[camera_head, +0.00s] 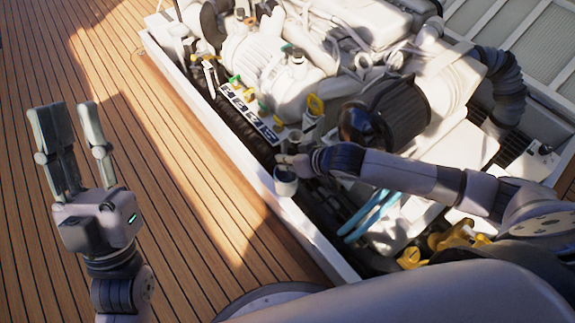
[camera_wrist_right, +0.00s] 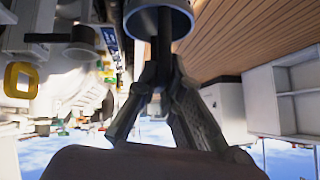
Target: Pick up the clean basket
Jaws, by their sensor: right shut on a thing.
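A small round grey-white cup-like basket (camera_head: 285,181) shows at the inner edge of the engine hatch in the head view. In the right wrist view the basket (camera_wrist_right: 158,22) is a cylinder with a pale rim and a dark stem. My right gripper (camera_head: 291,163) is at the basket's top. In the right wrist view its fingertips (camera_wrist_right: 160,78) are closed on the dark stem. Whether the basket is clean, and what lies beneath it, I cannot tell. My left gripper (camera_head: 66,112) is raised above the deck, fingers apart and empty.
The engine (camera_head: 290,80) fills the hatch, with hoses and yellow caps close by. The white hatch rim (camera_head: 225,150) runs beside the basket. Light blue hoses (camera_head: 370,215) lie under my right arm. The wooden deck (camera_head: 190,220) to the left is clear.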

